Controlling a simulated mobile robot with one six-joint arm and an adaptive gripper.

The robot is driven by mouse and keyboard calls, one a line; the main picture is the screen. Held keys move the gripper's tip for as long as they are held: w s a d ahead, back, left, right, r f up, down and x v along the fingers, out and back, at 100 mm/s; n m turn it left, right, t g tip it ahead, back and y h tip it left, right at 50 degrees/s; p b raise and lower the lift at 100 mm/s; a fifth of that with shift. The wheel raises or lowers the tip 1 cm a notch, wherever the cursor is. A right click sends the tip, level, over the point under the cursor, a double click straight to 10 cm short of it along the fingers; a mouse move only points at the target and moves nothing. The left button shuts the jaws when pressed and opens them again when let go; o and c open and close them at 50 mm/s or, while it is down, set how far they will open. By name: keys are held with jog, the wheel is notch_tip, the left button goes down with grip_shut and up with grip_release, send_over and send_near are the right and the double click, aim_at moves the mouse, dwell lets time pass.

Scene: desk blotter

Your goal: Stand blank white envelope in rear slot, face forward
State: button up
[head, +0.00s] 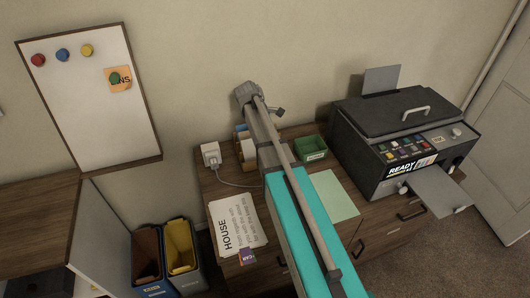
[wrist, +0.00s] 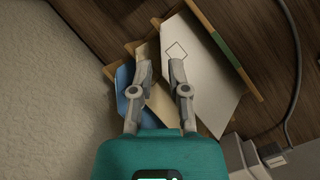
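The slotted wooden letter holder (wrist: 251,88) fills the middle of the wrist view. In the head view the holder (head: 246,151) is at the back left of the desk, partly hidden by my arm. A white envelope-like sheet (wrist: 205,85) with a small diamond outline stands in it, tilted in the picture. Tan (wrist: 160,103) and blue (wrist: 124,78) pieces show beside it, partly behind my fingers. My gripper (wrist: 161,62) is over the holder, its fingertips apart with a gap between them. I see nothing clamped in it. Which slot is the rear one, I cannot tell.
A HOUSE sheet (head: 238,224) lies at the desk's front left, and a pale green blotter (head: 335,195) lies right of my arm. A green tray (head: 312,148), a printer (head: 395,140) and a white plug box (head: 211,154) with a cable stand nearby. The wall is close behind.

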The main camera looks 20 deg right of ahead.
dwell(0.3)
jog(key=shift+b+x, duration=2.3)
jog(key=shift+x, duration=0.3)
jog(key=shift+s+r, duration=0.1)
jog(key=shift+s, duration=0.05)
grip_shut()
